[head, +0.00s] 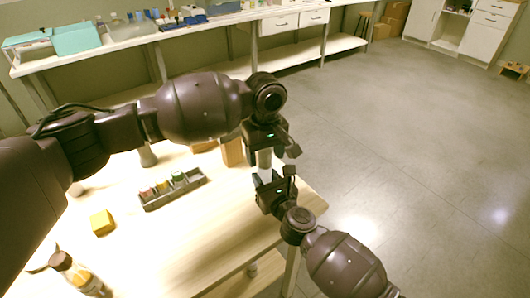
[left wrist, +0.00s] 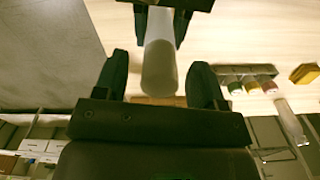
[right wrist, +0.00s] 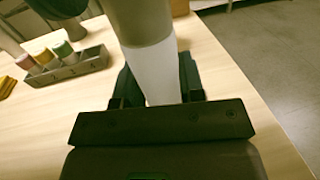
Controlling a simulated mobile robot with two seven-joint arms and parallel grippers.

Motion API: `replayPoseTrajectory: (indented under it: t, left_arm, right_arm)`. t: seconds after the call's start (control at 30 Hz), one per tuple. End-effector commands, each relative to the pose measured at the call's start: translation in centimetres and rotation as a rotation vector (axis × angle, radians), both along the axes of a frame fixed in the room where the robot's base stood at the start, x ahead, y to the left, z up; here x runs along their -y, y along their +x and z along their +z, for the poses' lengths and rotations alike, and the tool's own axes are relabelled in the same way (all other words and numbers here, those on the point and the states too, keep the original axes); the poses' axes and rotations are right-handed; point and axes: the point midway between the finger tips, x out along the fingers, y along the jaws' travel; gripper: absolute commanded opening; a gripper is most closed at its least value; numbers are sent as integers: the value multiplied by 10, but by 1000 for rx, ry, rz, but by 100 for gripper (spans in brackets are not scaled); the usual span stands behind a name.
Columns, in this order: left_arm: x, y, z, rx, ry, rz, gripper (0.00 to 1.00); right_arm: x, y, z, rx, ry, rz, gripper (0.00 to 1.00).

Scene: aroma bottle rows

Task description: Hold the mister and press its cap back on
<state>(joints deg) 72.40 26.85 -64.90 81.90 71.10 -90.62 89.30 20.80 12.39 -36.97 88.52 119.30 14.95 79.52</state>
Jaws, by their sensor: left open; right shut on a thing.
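The mister stands upright between my two grippers in the head view (head: 264,159). In the right wrist view it has a white body (right wrist: 155,70) with a wider grey cap (right wrist: 140,22) on its top; whether the cap is fully seated I cannot tell. My right gripper (right wrist: 155,88) is shut on the white body and holds it above the table's right edge. My left gripper (left wrist: 160,80) is open, with its fingers apart on either side of the grey cap end (left wrist: 160,68) in the left wrist view. Contact with the cap is not visible.
A grey rack (head: 172,190) with several coloured-top bottles stands on the table. A yellow block (head: 102,222), an amber bottle (head: 75,270), a grey bottle (head: 148,156) and a brown box (head: 232,152) are around it. The floor right of the table is clear.

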Motion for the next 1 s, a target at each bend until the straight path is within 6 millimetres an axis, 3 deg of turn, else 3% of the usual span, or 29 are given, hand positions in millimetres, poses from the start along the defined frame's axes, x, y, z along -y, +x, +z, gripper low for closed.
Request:
replayPoseTrajectory:
  t: [0.23, 0.7, 1.0]
  left_arm:
    - [0, 1, 21, 2, -1, 0, 64]
    - [0, 0, 103, 0, 0, 0, 64]
    - [0, 0, 120, 0, 0, 0, 64]
  right_arm:
    - [0, 0, 0, -1, 0, 0, 0]
    - [0, 0, 0, -1, 0, 0, 0]
    - [0, 0, 0, 0, 0, 0, 0]
